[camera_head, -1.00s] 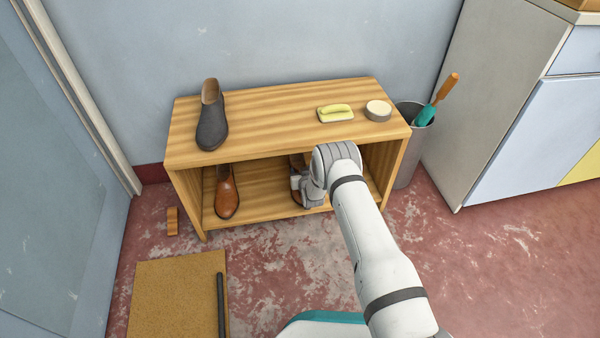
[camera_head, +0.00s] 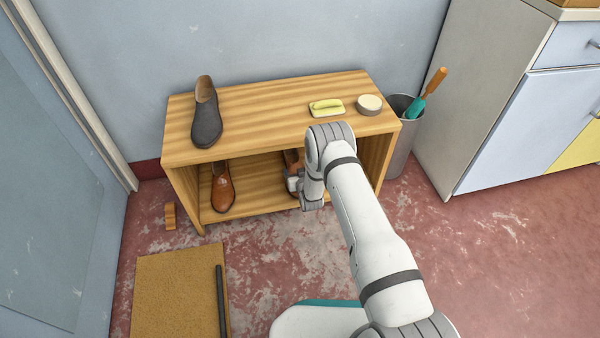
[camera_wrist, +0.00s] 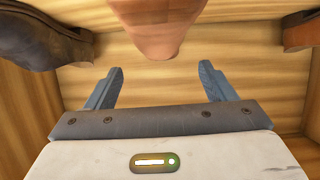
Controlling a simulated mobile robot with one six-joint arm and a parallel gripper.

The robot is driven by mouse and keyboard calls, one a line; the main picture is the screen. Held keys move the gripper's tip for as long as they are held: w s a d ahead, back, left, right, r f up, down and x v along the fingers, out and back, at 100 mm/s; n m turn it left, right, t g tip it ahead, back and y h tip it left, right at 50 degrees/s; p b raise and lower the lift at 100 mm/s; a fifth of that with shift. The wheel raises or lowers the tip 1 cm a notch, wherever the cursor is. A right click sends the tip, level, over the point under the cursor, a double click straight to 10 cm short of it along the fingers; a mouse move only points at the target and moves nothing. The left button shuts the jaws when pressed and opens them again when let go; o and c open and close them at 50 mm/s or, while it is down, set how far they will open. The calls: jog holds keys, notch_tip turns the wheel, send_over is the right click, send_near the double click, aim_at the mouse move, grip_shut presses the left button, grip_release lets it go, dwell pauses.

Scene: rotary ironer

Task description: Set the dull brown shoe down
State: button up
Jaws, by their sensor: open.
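A plain brown shoe (camera_wrist: 157,25) is at the top middle of the wrist view, its rounded end toward me. It looks like the dull brown one and shows in the head view (camera_head: 291,158), mostly hidden behind my arm on the bench's lower shelf. My gripper (camera_wrist: 160,67) is open and empty, its fingers apart and short of this shoe. In the head view my gripper (camera_head: 293,183) is at the lower shelf's front, right of the middle. A shinier orange-brown shoe (camera_head: 222,188) stands on that shelf to the left.
In the wrist view a darker brown shoe (camera_wrist: 45,40) is at upper left and an orange-brown one (camera_wrist: 303,30) at upper right. The wooden bench (camera_head: 250,110) carries a dark grey shoe (camera_head: 206,115), a yellow brush (camera_head: 327,107) and a round tin (camera_head: 369,103).

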jog(key=p+v, duration=0.1)
jog(key=v, duration=0.4)
jog(key=shift+s+d+r+p, duration=0.1)
jog(key=shift+p, duration=0.25)
jog(key=shift+s, duration=0.2)
